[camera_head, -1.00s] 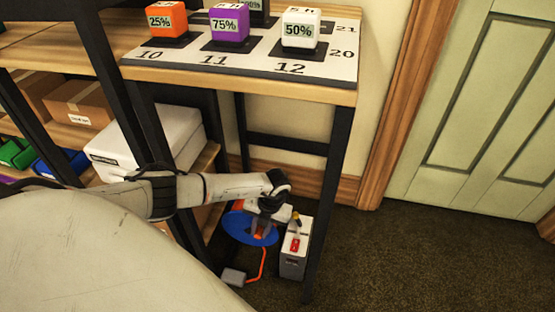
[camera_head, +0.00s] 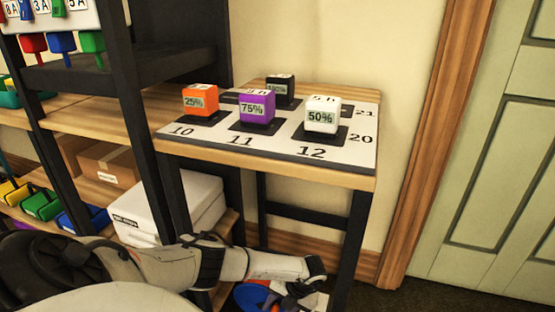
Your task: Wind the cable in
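The blue cable reel (camera_head: 250,296) shows at the bottom edge, on the floor under the table, cut off by the frame. A small bit of orange shows beside it; I cannot tell whether it is cable. The rest of the cable and its plug end are out of view. My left gripper (camera_head: 305,292) is low beside the reel's right side, at the end of my white arm. Its fingers are small and dark, and I cannot tell whether they are open or touch the reel. My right gripper is not in view.
The table (camera_head: 270,165) above holds orange (camera_head: 200,99), purple (camera_head: 257,106), white (camera_head: 322,114) and black (camera_head: 280,88) blocks. Its black leg (camera_head: 352,250) stands right of my gripper. A shelf with a white box (camera_head: 168,205) is left. A green door (camera_head: 495,170) is right.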

